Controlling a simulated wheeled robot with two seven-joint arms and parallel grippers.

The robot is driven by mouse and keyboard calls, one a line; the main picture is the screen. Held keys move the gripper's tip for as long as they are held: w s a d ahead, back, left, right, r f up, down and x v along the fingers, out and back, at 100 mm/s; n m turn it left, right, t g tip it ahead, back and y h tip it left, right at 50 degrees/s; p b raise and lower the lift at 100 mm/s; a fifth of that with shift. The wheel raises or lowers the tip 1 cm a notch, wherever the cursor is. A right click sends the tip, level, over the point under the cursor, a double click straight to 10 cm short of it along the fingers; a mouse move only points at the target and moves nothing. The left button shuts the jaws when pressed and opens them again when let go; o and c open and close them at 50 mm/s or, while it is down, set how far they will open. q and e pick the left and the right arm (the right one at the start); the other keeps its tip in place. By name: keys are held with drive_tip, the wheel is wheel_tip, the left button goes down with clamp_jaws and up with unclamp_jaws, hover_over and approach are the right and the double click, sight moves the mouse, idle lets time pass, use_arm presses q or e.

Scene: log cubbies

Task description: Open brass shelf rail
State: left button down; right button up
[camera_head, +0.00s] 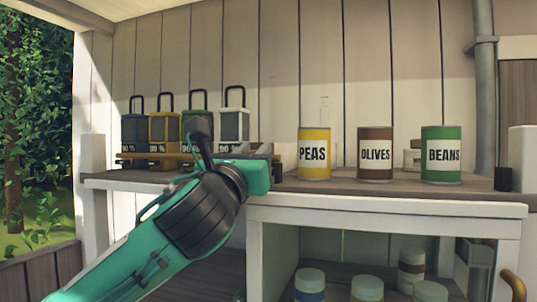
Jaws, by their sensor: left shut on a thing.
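The brass shelf rail (150,157) is a low yellow-brown bar on the left part of the wooden shelf, in front of several upright boxes with handles. My left arm comes up from the lower left across the shelf edge. My left gripper (264,152) is at the right end of the rail and shut on it; the green gripper body and dark wrist hide most of the contact and the middle of the rail. My right gripper is not in view.
A yellow PEAS can (314,154), brown OLIVES can (375,154) and green BEANS can (441,154) stand right of my gripper. Several lidded jars (310,282) are below the shelf. A grey pipe (484,90) and a curved brass handle (515,284) are at right.

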use_arm(q)
drive_tip(key=shift+w+a, duration=0.15)
drive_tip(key=shift+a, duration=0.35)
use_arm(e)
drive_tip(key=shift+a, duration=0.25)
use_arm(q)
drive_tip(key=shift+d, duration=0.1)
drive_tip(key=c, duration=1.1)
unclamp_jaws()
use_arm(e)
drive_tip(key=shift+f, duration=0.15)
use_arm(q)
drive_tip(key=shift+s+f+b, duration=0.25)
drive_tip(key=shift+s+b, duration=0.1)
drive_tip(key=b+v, duration=0.6)
drive_tip(key=v, duration=0.7)
drive_tip(key=shift+s+r+b, duration=0.1)
drive_tip(key=shift+b, duration=0.2)
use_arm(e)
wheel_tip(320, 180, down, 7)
